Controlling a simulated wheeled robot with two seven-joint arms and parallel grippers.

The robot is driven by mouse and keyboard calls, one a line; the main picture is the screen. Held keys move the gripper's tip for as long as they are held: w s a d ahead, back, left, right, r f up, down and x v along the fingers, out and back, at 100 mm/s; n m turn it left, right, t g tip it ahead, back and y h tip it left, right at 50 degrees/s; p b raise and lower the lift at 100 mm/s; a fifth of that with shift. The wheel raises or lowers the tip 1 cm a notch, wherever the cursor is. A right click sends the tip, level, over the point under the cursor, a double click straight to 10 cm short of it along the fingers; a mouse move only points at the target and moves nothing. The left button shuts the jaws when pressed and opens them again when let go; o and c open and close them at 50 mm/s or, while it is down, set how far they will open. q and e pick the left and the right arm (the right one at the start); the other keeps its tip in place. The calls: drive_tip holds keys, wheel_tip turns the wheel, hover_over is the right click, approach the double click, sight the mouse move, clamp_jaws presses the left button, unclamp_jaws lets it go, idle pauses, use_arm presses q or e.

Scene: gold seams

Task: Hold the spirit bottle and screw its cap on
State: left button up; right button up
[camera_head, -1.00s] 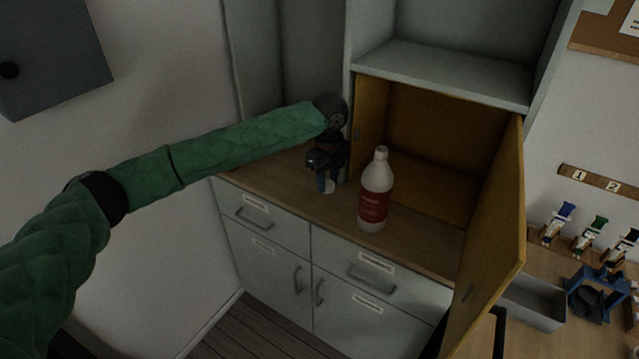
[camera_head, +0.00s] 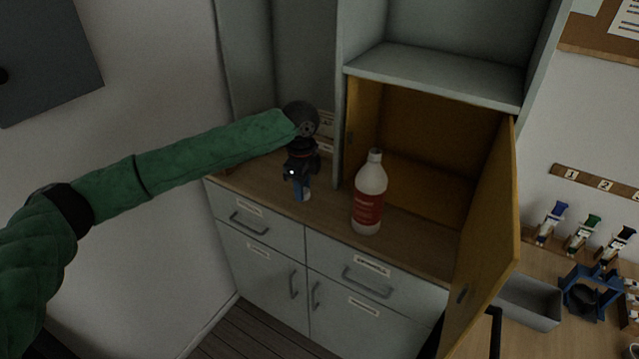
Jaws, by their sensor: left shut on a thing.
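The spirit bottle (camera_head: 369,196), white with a red label, stands upright on the wooden counter in front of the open cupboard. My right gripper is not in view.
The yellow cupboard door (camera_head: 488,225) stands open to the right of the bottle. A grey cabinet side panel (camera_head: 340,120) rises behind my gripper. A grey bin (camera_head: 528,303) and a blue stand (camera_head: 590,292) are on the right bench. The counter's front (camera_head: 325,222) is clear.

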use_arm(q)
drive_tip(key=s+a+f+n, duration=0.1)
drive_tip(key=s+a+n, duration=0.2)
drive_tip(key=a+n, duration=0.8)
drive_tip(key=s+a+f+n, duration=0.1)
drive_tip(key=s+a+n, duration=0.2)
drive_tip(key=a+n, duration=0.8)
drive_tip(key=shift+s+n, duration=0.3)
drive_tip(key=shift+n, duration=0.2)
drive_tip(key=shift+s+f, duration=0.1)
